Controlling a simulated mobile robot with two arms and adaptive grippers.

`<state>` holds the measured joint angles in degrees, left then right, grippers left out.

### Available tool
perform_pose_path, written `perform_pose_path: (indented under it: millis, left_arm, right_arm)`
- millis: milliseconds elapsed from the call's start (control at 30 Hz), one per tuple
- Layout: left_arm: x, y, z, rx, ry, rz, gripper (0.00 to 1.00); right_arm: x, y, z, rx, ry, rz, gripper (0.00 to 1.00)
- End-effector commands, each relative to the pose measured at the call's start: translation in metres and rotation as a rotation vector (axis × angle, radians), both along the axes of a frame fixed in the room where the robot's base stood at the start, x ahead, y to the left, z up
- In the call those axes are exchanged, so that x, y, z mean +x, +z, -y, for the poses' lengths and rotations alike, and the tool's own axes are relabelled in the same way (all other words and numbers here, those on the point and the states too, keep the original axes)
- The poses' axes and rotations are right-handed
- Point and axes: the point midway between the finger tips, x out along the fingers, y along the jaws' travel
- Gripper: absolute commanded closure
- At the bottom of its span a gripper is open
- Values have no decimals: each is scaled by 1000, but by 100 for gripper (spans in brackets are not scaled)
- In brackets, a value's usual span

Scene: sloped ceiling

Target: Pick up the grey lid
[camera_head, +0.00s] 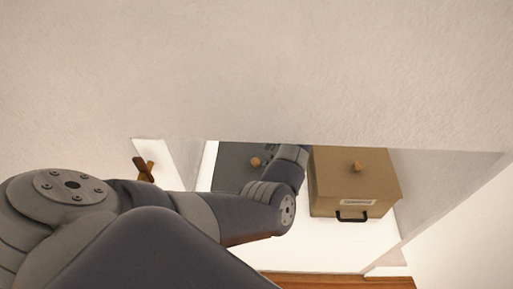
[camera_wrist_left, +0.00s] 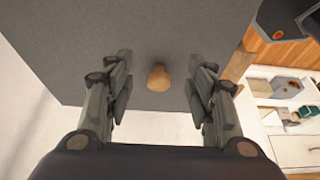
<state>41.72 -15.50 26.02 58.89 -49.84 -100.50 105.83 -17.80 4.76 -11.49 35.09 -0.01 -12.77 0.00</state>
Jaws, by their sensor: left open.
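The grey lid (camera_head: 230,172) is a flat dark grey panel with a round wooden knob (camera_head: 255,162). It lies on the white surface, left of the tan box, and its far part is hidden behind the pale sloped surface. In the left wrist view, the lid (camera_wrist_left: 185,30) fills the upper middle, with its knob (camera_wrist_left: 158,77) showing between the fingers. My left gripper (camera_wrist_left: 163,70) is open and empty, one finger on each side of the knob and apart from it. In the head view, my left arm reaches over the lid's right side. My right gripper is not in view.
A tan box (camera_head: 355,185) with a wooden knob, a label and a black handle stands close to the right of my left forearm. The pale sloped ceiling (camera_head: 260,70) hangs across the upper head view. A brown wooden object (camera_head: 143,168) stands at the left.

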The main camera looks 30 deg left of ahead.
Motion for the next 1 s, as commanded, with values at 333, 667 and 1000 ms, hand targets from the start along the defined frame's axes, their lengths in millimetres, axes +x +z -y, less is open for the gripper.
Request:
perform_pose_path:
  millis: [333,667,1000]
  left_arm:
    - [-18,3,-28,2,4,-1,50]
    - [-26,-30,-42,-1,1,2,50]
    - [-26,-28,-42,-1,0,1,86]
  right_arm:
    - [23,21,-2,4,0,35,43]
    - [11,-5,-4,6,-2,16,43]
    - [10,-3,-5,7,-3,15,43]
